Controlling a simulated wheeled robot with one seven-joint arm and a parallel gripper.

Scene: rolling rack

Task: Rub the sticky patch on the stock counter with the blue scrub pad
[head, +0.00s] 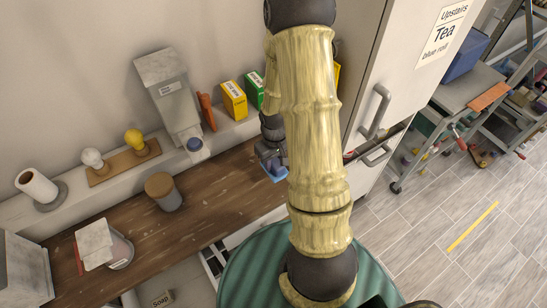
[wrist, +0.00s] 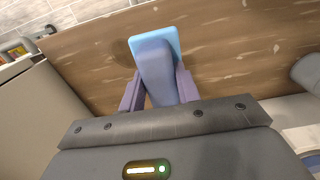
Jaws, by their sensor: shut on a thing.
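The blue scrub pad (wrist: 152,36) has a light blue base and a grey-violet grip block. My gripper (wrist: 160,88) is shut on that block, one finger on each side. In the head view the pad (head: 276,173) shows as a small blue edge under my gripper (head: 270,157), at the right part of the brown wooden stock counter (head: 215,208). The pad is at or close above the counter top (wrist: 235,50); I cannot tell if it touches. A darker spot (wrist: 119,50) on the wood just left of the pad may be the sticky patch. My arm hides part of the counter.
A lidded jar (head: 164,192) and a white-topped container (head: 104,246) stand on the counter. The ledge behind holds a dispenser (head: 170,98), yellow (head: 233,100) and green boxes, and a paper roll (head: 37,186). A tall white cabinet (head: 390,75) stands right. The counter's middle is clear.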

